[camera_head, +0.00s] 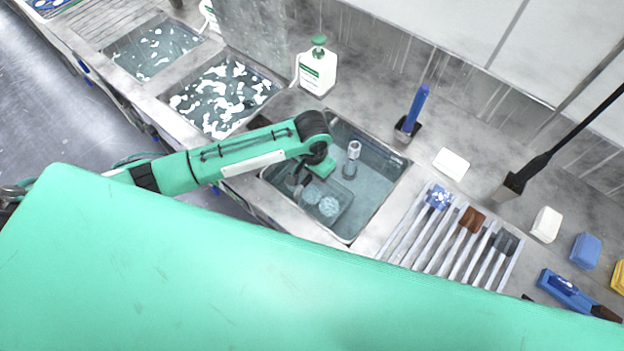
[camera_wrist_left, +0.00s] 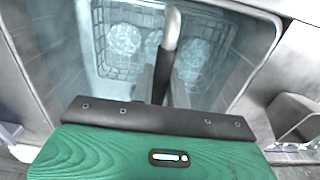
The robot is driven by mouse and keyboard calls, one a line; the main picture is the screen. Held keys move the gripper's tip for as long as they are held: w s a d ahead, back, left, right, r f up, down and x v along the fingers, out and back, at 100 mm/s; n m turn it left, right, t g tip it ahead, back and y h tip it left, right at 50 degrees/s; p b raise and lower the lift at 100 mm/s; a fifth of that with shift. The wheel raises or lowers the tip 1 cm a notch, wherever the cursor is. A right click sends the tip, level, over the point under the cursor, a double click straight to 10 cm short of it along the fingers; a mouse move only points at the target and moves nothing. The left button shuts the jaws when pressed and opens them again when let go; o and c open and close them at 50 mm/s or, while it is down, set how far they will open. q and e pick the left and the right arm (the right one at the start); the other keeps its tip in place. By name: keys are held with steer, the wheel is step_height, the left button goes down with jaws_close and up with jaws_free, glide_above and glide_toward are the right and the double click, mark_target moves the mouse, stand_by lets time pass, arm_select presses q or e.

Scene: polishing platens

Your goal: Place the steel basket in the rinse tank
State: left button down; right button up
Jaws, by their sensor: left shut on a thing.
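The steel basket (camera_head: 345,213) is inside the rinse tank (camera_head: 383,187), toward its near left side, and looks at least partly under the clear water. Its wire mesh and several round pale pieces inside show in the left wrist view (camera_wrist_left: 118,70). My left gripper (camera_head: 298,184) reaches down into the tank, shut on the basket's upright handle (camera_wrist_left: 172,28). The gripper's dark fingers hide part of the basket. I cannot tell whether the basket touches the tank floor. My right gripper is not in view.
Two foamy tanks (camera_head: 222,95) (camera_head: 155,50) lie to the left. A grey tap-like fitting (camera_head: 353,155) stands at the rinse tank's middle. A soap bottle (camera_head: 316,70) and blue-handled brush (camera_head: 415,108) stand behind.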

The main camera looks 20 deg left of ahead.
arm_select(q)
step_height(320, 180, down, 4)
steer(key=shift+r+p, duration=0.25)
steer(key=shift+p, duration=0.05)
steer(key=shift+f, duration=0.3)
steer(key=c, duration=1.4)
jaws_free()
steer(key=shift+f, duration=0.15)
step_height(320, 180, up, 12)
steer(key=shift+r+b, duration=0.15)
steer(key=shift+b, duration=0.8)
